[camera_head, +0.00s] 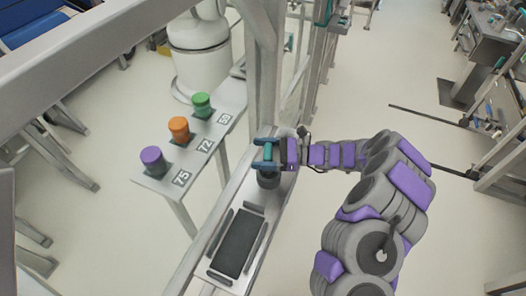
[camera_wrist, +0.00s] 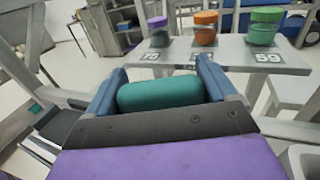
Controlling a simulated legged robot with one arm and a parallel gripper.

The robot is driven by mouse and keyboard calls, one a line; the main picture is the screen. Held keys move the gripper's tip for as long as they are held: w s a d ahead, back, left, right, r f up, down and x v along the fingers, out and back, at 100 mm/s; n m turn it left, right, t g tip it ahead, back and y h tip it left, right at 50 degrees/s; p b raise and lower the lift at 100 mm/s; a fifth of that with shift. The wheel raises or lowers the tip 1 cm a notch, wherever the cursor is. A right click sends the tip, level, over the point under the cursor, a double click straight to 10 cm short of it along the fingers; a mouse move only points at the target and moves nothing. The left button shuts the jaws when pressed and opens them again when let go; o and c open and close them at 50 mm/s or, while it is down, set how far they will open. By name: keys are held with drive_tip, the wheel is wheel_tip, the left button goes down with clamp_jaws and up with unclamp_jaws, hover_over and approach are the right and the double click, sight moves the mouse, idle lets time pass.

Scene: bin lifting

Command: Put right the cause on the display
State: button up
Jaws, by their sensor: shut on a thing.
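My gripper (camera_head: 265,156) is shut on a teal-lidded jar, its lid (camera_wrist: 160,94) filling the space between the blue fingers in the wrist view. The jar's dark lower body (camera_head: 268,180) shows below the fingers in the head view; I cannot tell whether it touches the bench. A purple-lidded jar (camera_head: 152,160), an orange-lidded jar (camera_head: 179,129) and a green-lidded jar (camera_head: 201,105) stand upright on a side shelf. Number labels sit beside them, reading 75, 72 and what looks like 59. No display is clearly visible.
A narrow grey bench (camera_head: 199,268) runs under my gripper. It carries a dark rectangular pad (camera_head: 238,246) edged by raised bars, with nothing on it. An upright post (camera_head: 265,75) stands just behind my gripper. A white robot base (camera_head: 201,62) is behind the shelf.

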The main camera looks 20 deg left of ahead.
drive_tip(key=shift+d+r, duration=0.15)
drive_tip(key=shift+d, duration=0.55)
drive_tip(key=shift+d+r, duration=0.1)
drive_tip(key=shift+d, duration=0.55)
drive_tip(key=shift+a+f, duration=0.25)
drive_tip(key=shift+a, duration=0.45)
drive_tip(key=shift+a+f, duration=0.25)
drive_tip(key=shift+a, duration=0.45)
drive_tip(key=shift+d+b, duration=0.4)
drive_tip(key=shift+d, duration=0.25)
drive_tip(key=shift+a+f+b, duration=0.15)
drive_tip(key=shift+a+f, duration=0.15)
drive_tip(key=shift+a, duration=0.2)
drive_tip(key=shift+a+f+b, duration=0.15)
drive_tip(key=shift+a+f, duration=0.15)
drive_tip(key=shift+a, duration=0.2)
drive_tip(key=shift+d, duration=0.3)
drive_tip(key=shift+a, duration=0.2)
drive_tip(key=shift+d+f+b, duration=0.3)
drive_tip(key=shift+d+f, duration=0.05)
drive_tip(key=shift+f, duration=0.25)
drive_tip(key=shift+f, duration=0.65)
